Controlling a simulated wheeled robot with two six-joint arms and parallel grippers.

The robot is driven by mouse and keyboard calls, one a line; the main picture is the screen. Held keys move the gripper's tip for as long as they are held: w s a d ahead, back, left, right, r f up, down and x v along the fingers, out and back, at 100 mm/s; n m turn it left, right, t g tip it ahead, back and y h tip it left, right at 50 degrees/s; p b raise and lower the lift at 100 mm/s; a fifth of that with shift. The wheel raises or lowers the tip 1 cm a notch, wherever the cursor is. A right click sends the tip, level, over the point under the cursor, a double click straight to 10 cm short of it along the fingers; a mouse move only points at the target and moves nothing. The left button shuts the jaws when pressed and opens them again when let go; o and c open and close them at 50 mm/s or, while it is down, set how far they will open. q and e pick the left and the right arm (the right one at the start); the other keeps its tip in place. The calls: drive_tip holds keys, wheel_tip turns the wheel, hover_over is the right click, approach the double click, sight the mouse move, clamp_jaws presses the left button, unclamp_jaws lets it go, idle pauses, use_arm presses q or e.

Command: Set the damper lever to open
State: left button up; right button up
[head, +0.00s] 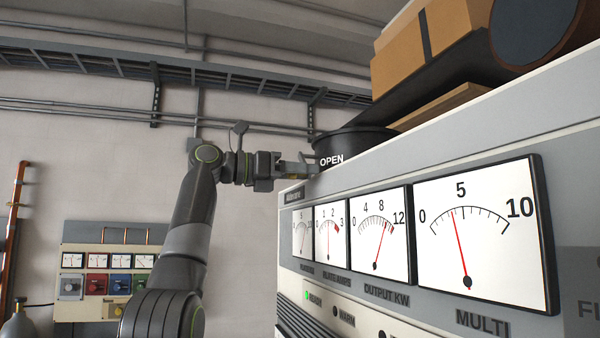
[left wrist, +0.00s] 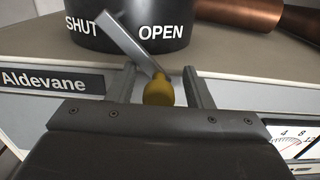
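The damper lever (left wrist: 134,42) is a flat grey bar with a yellow knob (left wrist: 158,91) at its near end, in the left wrist view. It slants across a black drum (left wrist: 119,36) marked SHUT on the left and OPEN on the right; the knob lies between the words, nearer OPEN. The drum also shows on top of the rack in the head view (head: 353,147), where I cannot make out the lever. My left gripper (left wrist: 159,72) is open, with its fingers either side of the knob and gaps visible. It reaches the drum in the head view (head: 303,164). My right gripper is not in view.
The grey transmitter rack (head: 470,130) with several dials fills the right. Copper pipes (left wrist: 240,12) lie right of the drum.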

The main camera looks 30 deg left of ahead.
use_arm(q)
drive_tip(key=shift+f, duration=0.1)
drive_tip(key=shift+s+a, duration=0.25)
drive_tip(key=b+v, duration=0.4)
drive_tip(key=v, duration=1.2)
drive_tip(key=shift+s+a, duration=0.25)
drive_tip(key=shift+s, duration=0.1)
